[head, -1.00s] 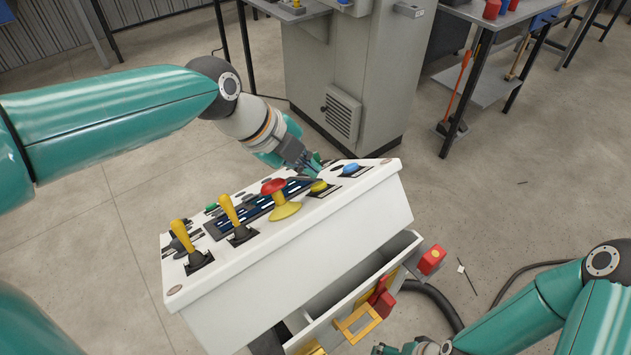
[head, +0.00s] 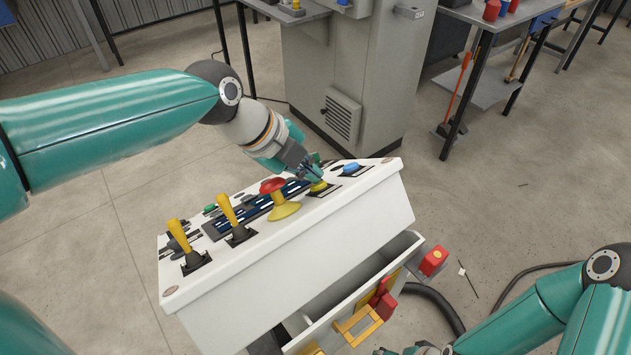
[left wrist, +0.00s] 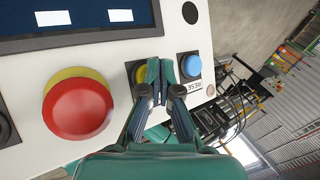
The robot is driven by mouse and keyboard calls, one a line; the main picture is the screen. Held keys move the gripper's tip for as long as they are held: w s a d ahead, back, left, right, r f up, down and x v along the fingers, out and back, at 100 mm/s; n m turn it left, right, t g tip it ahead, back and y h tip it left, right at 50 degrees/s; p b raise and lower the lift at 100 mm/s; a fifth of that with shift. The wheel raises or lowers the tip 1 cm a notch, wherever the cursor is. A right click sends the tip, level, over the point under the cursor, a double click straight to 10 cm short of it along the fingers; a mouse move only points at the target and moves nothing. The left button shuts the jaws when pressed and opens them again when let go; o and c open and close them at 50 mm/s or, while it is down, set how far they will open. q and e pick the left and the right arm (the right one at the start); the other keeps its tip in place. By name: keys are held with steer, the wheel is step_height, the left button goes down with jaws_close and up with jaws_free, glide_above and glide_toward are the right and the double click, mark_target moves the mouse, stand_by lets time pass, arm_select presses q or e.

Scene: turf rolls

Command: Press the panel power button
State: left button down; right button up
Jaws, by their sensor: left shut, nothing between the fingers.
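The white control panel (head: 300,245) stands in the middle of the head view, its sloped top carrying the controls. My left gripper (head: 317,177) is shut and empty, its fingertips at the yellow button (head: 319,187). In the left wrist view the gripper (left wrist: 160,68) partly covers the yellow button (left wrist: 133,70); whether they touch I cannot tell. The blue button (head: 351,168) is just to the right, and in the left wrist view (left wrist: 191,66) a partly hidden "RESE" label is beside it. A small green button (head: 210,208) sits farther left. My right gripper (head: 425,349) is mostly cut off.
A red mushroom button (head: 272,186) on a yellow base and two yellow levers (head: 180,237) stand up from the panel. A dark screen (head: 250,208) lies behind them. A grey cabinet (head: 340,70) stands behind the panel.

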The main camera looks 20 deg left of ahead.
arm_select(q)
steer(key=shift+s+d+f, duration=0.1)
steer(key=shift+s+f, duration=0.05)
steer(key=shift+f, duration=0.1)
steer(key=shift+r, duration=0.15)
stand_by(0.4)
steer(key=shift+w+a+r, duration=0.35)
steer(key=shift+a+r, duration=0.05)
steer(key=shift+r, duration=0.15)
steer(key=a+r+p, duration=0.1)
steer(key=w+r+p, duration=0.1)
steer(key=w+a+r+p, duration=0.1)
steer(key=shift+a+r, duration=0.3)
steer(key=shift+r, duration=0.1)
stand_by(0.9)
